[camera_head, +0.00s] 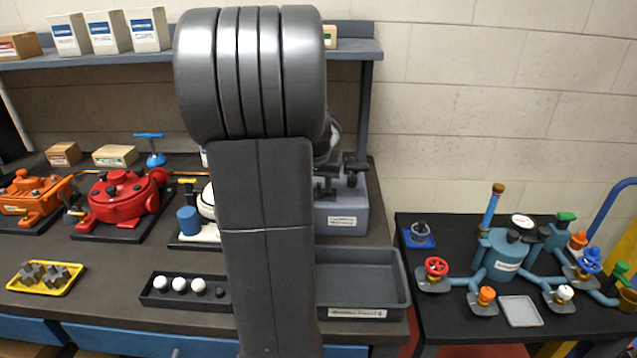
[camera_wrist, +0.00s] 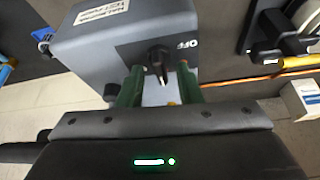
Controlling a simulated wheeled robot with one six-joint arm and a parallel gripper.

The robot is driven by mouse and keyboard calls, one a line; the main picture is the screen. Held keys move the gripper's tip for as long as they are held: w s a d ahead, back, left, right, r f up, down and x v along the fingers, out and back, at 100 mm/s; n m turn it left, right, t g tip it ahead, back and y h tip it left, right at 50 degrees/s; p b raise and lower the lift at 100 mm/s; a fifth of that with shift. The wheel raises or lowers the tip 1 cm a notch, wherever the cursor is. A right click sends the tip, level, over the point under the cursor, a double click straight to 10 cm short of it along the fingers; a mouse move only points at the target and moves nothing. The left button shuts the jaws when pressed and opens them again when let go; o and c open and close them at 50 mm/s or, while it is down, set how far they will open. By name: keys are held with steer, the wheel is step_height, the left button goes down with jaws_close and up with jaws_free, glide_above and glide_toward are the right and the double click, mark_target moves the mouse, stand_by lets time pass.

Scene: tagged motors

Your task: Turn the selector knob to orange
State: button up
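The selector knob (camera_wrist: 157,62) is a small black knob with a pale pointer mark on the face of a grey box (camera_wrist: 95,45). The word OFF is printed beside it, and a small orange dot shows below it, between my fingers. My gripper (camera_wrist: 158,75) has two green fingers set apart, one on each side of the knob, with visible gaps; I cannot tell how deep they reach. In the head view the grey box (camera_head: 343,219) stands behind my arm, which hides much of it. My gripper shows only in part there, and the knob cannot be made out.
A grey tray (camera_head: 362,313) lies in front of the box. A black holder (camera_head: 156,302) with white balls is left of my arm. A red motor (camera_head: 120,197) and an orange motor (camera_head: 30,195) stand further left. A shelf (camera_head: 388,50) runs above. A table with blue pipework (camera_head: 505,255) is at right.

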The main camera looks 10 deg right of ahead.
steer(key=shift+r, duration=0.1)
steer(key=v, duration=1.3)
steer(key=shift+s+r, duration=0.2)
steer(key=shift+r, duration=0.1)
steer(key=shift+a, duration=0.1)
steer(key=o, duration=0.5)
steer(key=shift+c, duration=0.2)
steer(key=shift+o, duration=0.6)
steer(key=shift+w+a+r+n+g+p, duration=0.15)
steer(key=shift+w+n+p, duration=0.15)
steer(key=shift+n, duration=0.3)
steer(key=shift+w+a+n+g+p, duration=0.15)
steer(key=shift+w+n+p, duration=0.1)
steer(key=shift+n, duration=0.35)
steer(key=w+a+n+g+h+p, duration=0.3)
steer(key=w+n+g+p, duration=0.25)
steer(key=n, duration=1.15)
steer(key=shift+t, duration=0.45)
steer(key=x, duration=1.4)
steer(key=shift+w+a, duration=0.15)
steer(key=shift+w, duration=0.05)
